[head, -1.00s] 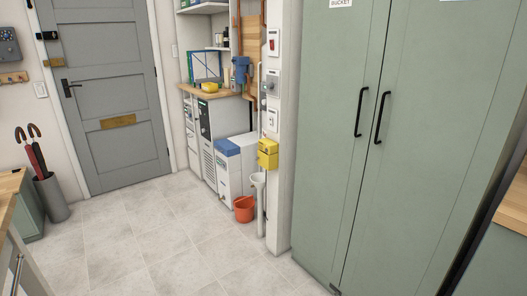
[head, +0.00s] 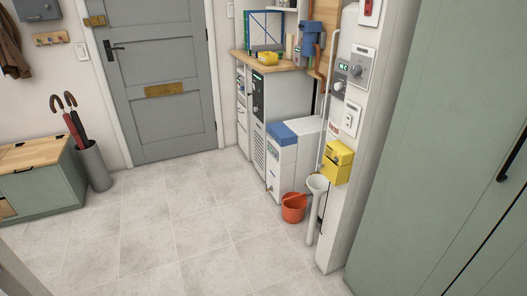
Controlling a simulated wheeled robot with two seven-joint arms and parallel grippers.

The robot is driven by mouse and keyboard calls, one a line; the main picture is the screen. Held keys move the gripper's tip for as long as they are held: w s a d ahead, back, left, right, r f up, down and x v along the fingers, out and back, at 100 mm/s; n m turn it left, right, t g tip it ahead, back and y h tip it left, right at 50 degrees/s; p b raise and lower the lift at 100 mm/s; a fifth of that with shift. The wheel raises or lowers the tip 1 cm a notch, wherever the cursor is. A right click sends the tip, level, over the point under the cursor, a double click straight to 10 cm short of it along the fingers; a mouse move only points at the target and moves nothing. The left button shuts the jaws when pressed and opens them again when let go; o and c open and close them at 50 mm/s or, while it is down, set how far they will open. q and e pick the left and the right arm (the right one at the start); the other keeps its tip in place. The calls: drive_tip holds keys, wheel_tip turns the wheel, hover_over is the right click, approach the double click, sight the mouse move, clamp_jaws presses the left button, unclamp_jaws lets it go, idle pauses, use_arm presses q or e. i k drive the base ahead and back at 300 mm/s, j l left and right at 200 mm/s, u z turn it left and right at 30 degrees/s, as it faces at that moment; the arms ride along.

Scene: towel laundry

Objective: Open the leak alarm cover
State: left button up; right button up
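A yellow box (head: 338,162), which looks like the leak alarm, is mounted low on the white wall end at the right of the utility corner. Its top part looks closed, and any writing on it is too small to read. Above it on the same wall are a white switch plate (head: 352,119) and a grey control unit with a dial (head: 361,68). Neither of my grippers shows in the head view.
An orange bucket (head: 293,208) and a white standing funnel pipe (head: 315,205) stand on the floor just left of the yellow box. A tall green cabinet (head: 430,150) fills the right side. The tiled floor (head: 180,220) in front is clear. A grey door (head: 160,85) is at the back.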

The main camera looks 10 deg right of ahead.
sight(330, 170)
drive_tip(key=i+j+z, duration=0.1)
drive_tip(key=i, duration=0.3)
drive_tip(key=i+j+z, duration=0.1)
drive_tip(key=i, duration=0.3)
drive_tip(key=i+j+z, duration=0.15)
drive_tip(key=i, duration=0.25)
drive_tip(key=j, duration=0.1)
